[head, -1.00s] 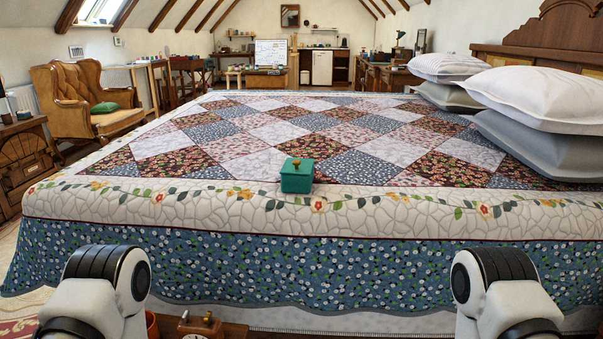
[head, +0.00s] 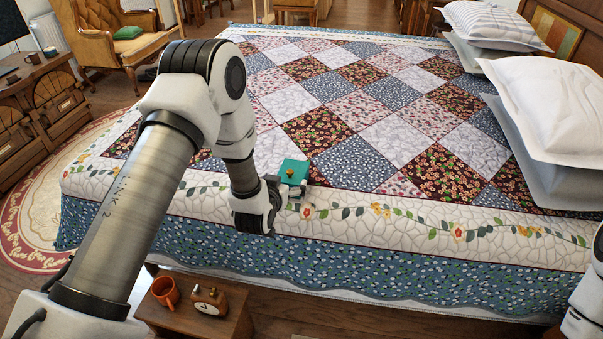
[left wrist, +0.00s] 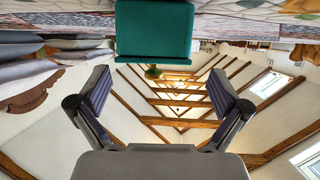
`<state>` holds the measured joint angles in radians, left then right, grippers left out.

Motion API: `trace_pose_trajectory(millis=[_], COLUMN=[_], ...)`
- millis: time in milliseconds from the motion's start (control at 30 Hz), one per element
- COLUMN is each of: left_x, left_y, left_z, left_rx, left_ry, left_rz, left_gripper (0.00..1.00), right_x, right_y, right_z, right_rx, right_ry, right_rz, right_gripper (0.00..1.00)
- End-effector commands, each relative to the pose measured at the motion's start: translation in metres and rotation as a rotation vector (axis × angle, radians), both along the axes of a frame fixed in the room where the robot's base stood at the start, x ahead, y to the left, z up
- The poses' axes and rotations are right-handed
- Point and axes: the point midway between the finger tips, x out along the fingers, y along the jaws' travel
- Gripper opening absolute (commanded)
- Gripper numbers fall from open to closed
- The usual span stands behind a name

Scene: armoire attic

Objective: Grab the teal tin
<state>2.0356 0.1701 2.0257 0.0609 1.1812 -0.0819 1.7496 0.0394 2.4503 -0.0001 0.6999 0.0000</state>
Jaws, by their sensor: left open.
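The teal tin (head: 294,170) with a small gold knob on its lid sits on the front part of the quilted bed (head: 400,215). My left gripper (head: 288,190) reaches in from the left, low at the tin's near side, and partly hides the tin's lower front. In the left wrist view, which is upside down, the tin (left wrist: 153,32) is at the top middle, beyond the fingertips. The left gripper (left wrist: 158,88) is open, with its two pads wide apart and nothing between them. My right gripper is not in view; only part of that arm shows at the right edge.
Pillows (head: 550,105) lie at the bed's right side. A low wooden stand (head: 235,320) with an orange mug (head: 165,291) and a small clock (head: 210,300) is in front of the bed. An armchair (head: 120,40) stands at the back left. The quilt around the tin is clear.

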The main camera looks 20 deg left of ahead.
Motion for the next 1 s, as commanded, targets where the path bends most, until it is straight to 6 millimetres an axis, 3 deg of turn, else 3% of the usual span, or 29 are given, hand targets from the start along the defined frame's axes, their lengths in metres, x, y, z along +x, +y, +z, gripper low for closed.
trace_pose_trajectory(millis=[333,567,600,767,1000], left_x=[0.047,0.052,0.052,0.052,0.052], left_y=[0.003,0.004,0.004,0.004,0.004], left_z=[-0.029,-0.031,-0.031,-0.031,-0.031], left_rx=[0.000,0.000,0.000,0.000,0.000], left_ry=[0.002,0.003,0.003,0.003,0.004], left_rz=[-0.001,-0.001,-0.001,-0.001,-0.001], left_gripper=[1.00,1.00,0.96,0.40,0.36], right_x=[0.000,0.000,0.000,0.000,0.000], right_y=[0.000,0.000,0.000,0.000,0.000], right_z=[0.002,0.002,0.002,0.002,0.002], right_rx=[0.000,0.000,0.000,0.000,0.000], right_ry=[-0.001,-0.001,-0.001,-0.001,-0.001], right_rz=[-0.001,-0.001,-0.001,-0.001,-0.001], right_gripper=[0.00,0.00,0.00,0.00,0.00])
